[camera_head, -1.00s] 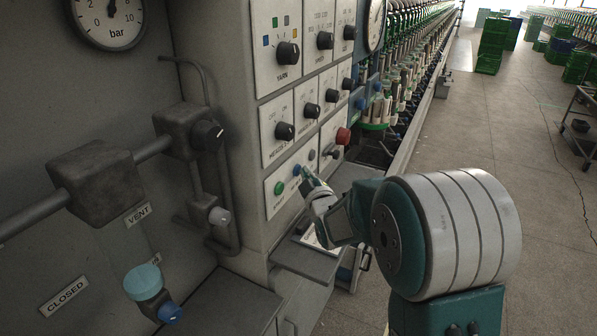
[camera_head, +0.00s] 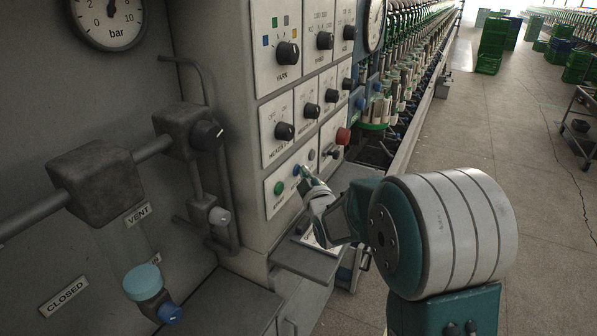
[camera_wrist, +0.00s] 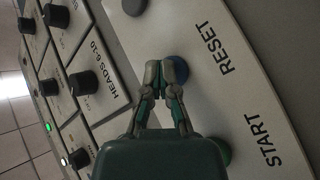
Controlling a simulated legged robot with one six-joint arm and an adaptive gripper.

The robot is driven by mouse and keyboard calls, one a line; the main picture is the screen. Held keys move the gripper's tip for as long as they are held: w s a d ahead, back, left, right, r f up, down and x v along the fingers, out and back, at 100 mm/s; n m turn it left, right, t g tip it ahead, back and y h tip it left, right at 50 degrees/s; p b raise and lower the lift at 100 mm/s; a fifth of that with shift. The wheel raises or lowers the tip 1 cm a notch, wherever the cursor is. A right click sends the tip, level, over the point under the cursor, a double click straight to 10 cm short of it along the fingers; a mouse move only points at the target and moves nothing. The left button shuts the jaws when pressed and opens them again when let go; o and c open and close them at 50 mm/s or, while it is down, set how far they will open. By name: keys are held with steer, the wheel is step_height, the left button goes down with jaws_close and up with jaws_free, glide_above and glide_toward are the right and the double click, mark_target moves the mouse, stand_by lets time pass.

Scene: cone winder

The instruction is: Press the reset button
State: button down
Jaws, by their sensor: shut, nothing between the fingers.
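The reset button is a blue round button (camera_wrist: 177,66) beside the word RESET in the wrist view, partly hidden behind my fingertips. It also shows as a small blue spot in the head view (camera_head: 296,170). My gripper (camera_wrist: 165,72) is shut and empty, its fingertips over the near side of the button. Whether they touch it or stop just short, I cannot tell. In the head view my gripper (camera_head: 304,172) reaches the lower panel from the right.
A green start button (camera_head: 279,187) sits left of the blue one. A grey button (camera_head: 311,155) and a red knob (camera_head: 343,136) are to the right. Black knobs (camera_head: 284,131) fill the panels above. A grey shelf (camera_head: 306,259) juts out below.

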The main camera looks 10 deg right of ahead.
steer(key=shift+s+d, duration=0.45)
steer(key=shift+d, duration=0.15)
steer(key=s+d, duration=0.1)
steer(key=d, duration=0.1)
steer(key=s+d, duration=0.2)
stand_by(0.4)
stand_by(0.4)
steer(key=s+m+g+h, duration=0.1)
steer(key=s+m+g, duration=0.4)
steer(key=s, duration=1.2)
steer(key=s+a+m+g+h, duration=0.1)
steer(key=s+m+g, duration=0.5)
steer(key=s, duration=1.1)
steer(key=shift+s+a+r+g+h, duration=0.2)
steer(key=shift+s+a+g+h, duration=0.15)
steer(key=shift+g, duration=0.65)
